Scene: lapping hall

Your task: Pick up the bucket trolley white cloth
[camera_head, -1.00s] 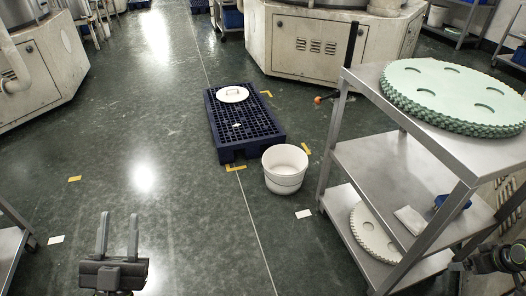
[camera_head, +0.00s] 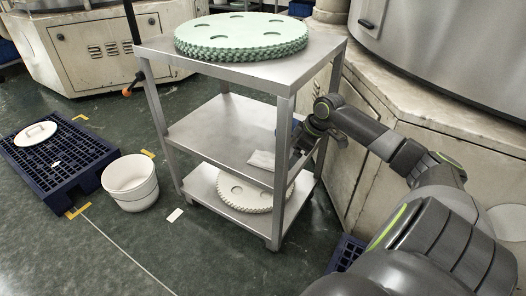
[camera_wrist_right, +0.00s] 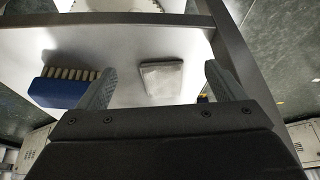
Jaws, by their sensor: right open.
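The white cloth (camera_head: 262,160), a folded pad, lies flat on the middle shelf of the steel trolley (camera_head: 215,128), near its right front post. In the right wrist view the cloth (camera_wrist_right: 162,82) shows between and beyond my two fingers, apart from both. My right gripper (camera_wrist_right: 160,70) is open and empty. In the head view my right gripper (camera_head: 301,148) reaches in from the trolley's right side, partly hidden behind the post. The white bucket (camera_head: 130,182) stands on the floor left of the trolley. My left gripper is not in view.
A blue brush (camera_wrist_right: 62,88) lies on the shelf just left of my right fingers. Green discs (camera_head: 241,36) are stacked on the top shelf, and a pale disc (camera_head: 252,192) lies on the bottom one. A dark blue pallet (camera_head: 55,158) lies at left.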

